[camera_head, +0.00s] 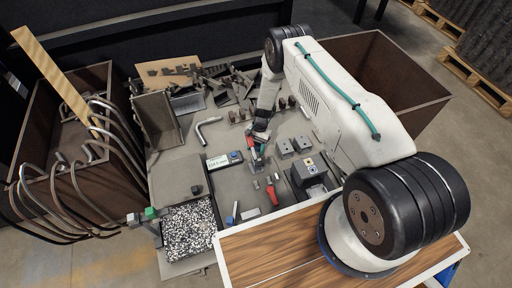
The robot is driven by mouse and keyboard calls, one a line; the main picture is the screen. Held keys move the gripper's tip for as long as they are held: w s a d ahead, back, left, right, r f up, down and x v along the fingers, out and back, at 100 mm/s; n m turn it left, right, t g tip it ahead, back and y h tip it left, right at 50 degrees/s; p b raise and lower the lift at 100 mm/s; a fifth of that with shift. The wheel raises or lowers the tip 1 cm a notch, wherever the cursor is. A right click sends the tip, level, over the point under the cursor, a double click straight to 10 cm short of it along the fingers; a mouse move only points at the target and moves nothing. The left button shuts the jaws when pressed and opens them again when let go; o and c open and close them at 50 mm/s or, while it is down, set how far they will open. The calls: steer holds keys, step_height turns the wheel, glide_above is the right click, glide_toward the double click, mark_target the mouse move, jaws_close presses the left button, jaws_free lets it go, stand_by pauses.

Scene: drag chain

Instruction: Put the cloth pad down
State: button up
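My gripper (260,136) hangs low over the middle of the workbench (220,190), at the end of my white arm. It is small and partly hidden by its own wrist, so I cannot tell whether its fingers are open or hold anything. I cannot pick out the cloth pad with certainty. A flat grey piece (176,178) lies left of the gripper. A black-and-white speckled patch (188,232) lies at the bench's front left; I cannot tell whether it is cloth or loose bits. A red and grey tool (257,162) is just below the gripper.
A small device with a display (218,162), a bent metal rod (207,128), grey blocks (294,147) and red-handled tools (271,192) crowd the bench. Dark chain pieces (225,82) lie at the back. Brown bins stand left (40,140) and right (385,75), the left with curved hoses.

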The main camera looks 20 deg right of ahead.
steer(key=o, duration=0.9)
steer(key=shift+f, duration=0.1)
steer(key=shift+o, duration=0.2)
steer(key=w+d+r+n+t, duration=0.1)
steer(key=w+r, duration=0.1)
steer(key=r, duration=1.6)
steer(key=w+d+r+n, duration=0.1)
steer(key=w+d+r, duration=0.1)
steer(key=r, duration=1.5)
steer(key=s+r+n+h, duration=0.1)
steer(key=s+r, duration=0.2)
steer(key=r, duration=0.6)
steer(key=s+r+n, duration=0.1)
steer(key=s+r, duration=0.3)
steer(key=r, duration=0.5)
steer(key=s+a+r+n+t+h, duration=0.1)
steer(key=s+r+n+t, duration=0.15)
steer(key=s+r, duration=1.25)
steer(key=s+d+n+h, duration=0.1)
steer(key=s+n, duration=0.1)
steer(key=s, duration=1.6)
steer(key=shift+s+r+t, duration=0.2)
steer(key=shift+s+t, duration=0.15)
steer(key=shift+t, duration=0.1)
steer(key=shift+n, duration=0.25)
